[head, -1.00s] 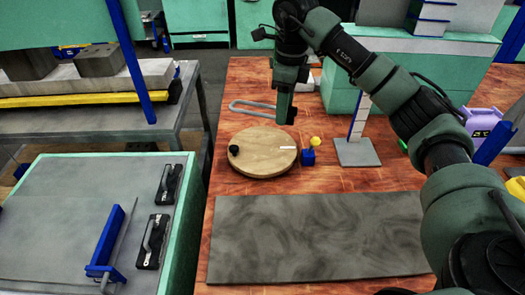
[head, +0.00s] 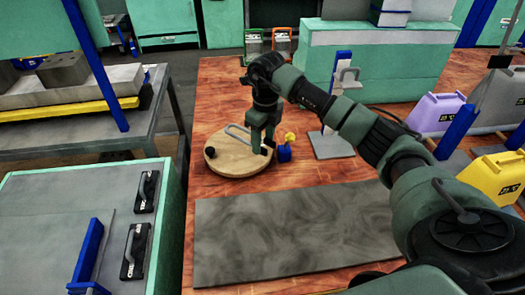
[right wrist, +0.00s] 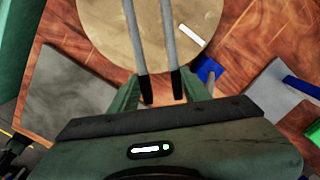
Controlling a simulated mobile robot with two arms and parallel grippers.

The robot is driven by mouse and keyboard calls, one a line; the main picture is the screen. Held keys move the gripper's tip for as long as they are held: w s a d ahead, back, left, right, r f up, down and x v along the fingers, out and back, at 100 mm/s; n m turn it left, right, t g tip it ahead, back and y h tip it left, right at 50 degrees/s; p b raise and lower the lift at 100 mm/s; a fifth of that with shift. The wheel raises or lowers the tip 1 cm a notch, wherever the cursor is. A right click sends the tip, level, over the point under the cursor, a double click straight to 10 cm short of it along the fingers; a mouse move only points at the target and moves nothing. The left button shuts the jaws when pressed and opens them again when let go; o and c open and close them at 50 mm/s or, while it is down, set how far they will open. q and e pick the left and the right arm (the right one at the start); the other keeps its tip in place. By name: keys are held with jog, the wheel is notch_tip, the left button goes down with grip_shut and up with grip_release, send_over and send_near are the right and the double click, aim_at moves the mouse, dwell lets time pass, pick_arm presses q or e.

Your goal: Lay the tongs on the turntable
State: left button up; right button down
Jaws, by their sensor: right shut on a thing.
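The tongs (head: 236,131) are a grey U-shaped loop with black ends. My right gripper (head: 264,146) is shut on them near their black ends, over the right side of the turntable. The turntable (head: 226,166) is a round wooden disc with a black knob on its left. In the right wrist view, the two tong arms (right wrist: 169,35) run from between my right fingers (right wrist: 160,92) across the turntable (right wrist: 104,18). I cannot tell whether the tongs touch the disc. My left gripper is not in view.
A blue block with a yellow knob (head: 285,152) stands right of the turntable. A dark marbled slab (head: 285,237) lies in front. Purple (head: 435,113) and yellow (head: 492,175) containers stand at the right.

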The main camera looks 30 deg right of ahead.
aim_at(263, 161)
notch_tip(263, 161, down, 5)
jog(key=shift+f+p, duration=0.2)
jog(key=shift+p, duration=0.15)
jog(key=shift+f, duration=0.2)
jog(key=c, duration=0.7)
grip_release()
